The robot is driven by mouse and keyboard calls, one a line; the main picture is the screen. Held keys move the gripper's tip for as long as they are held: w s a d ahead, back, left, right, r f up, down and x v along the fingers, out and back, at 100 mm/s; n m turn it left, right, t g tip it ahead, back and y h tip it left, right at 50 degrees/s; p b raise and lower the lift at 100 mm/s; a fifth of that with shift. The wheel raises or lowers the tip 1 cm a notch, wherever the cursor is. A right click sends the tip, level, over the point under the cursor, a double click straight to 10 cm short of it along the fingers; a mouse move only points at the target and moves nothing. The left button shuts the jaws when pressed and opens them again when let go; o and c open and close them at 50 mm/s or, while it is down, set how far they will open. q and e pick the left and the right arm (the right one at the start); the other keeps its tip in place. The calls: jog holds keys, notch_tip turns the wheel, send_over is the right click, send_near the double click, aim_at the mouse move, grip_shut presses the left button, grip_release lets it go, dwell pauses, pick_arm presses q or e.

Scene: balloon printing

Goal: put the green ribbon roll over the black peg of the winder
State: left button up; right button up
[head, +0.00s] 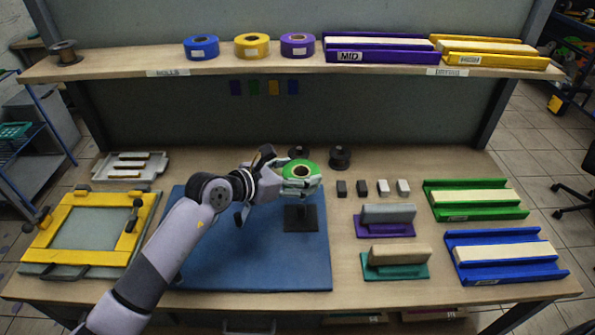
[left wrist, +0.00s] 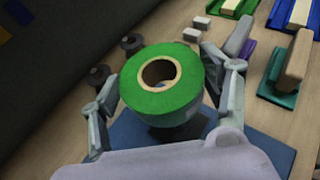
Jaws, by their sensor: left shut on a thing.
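The green ribbon roll (head: 302,166) is held by my left gripper (head: 296,186), with its hole facing up. In the left wrist view the green roll (left wrist: 162,108) sits between the two fingers of the left gripper (left wrist: 160,104). The black winder (head: 300,221) stands on the blue mat, with its base and a short post showing below the roll. The peg's upper part is hidden by the roll and gripper. I cannot tell whether the peg is inside the hole. My right gripper is not in view.
The blue mat (head: 245,265) is otherwise clear. Dark spools (head: 340,158) stand just behind the roll. Small blocks (head: 362,188), stamp-like blocks (head: 388,215) and a green tray (head: 475,211) lie to the right. A yellow frame (head: 57,257) is at left. Blue, yellow and purple rolls (head: 298,45) sit on the shelf.

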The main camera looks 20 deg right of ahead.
pick_arm(q)
jog(key=shift+d, duration=0.2)
jog(key=shift+a+f, duration=0.1)
jog(key=shift+f, duration=0.2)
jog(key=shift+f+b, duration=4.15)
jog(key=shift+f, duration=0.75)
jog(key=shift+f+b, duration=0.85)
jog(key=shift+f, duration=0.25)
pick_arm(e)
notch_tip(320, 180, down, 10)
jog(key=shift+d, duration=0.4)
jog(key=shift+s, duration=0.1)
pick_arm(q)
jog(key=o, duration=1.3)
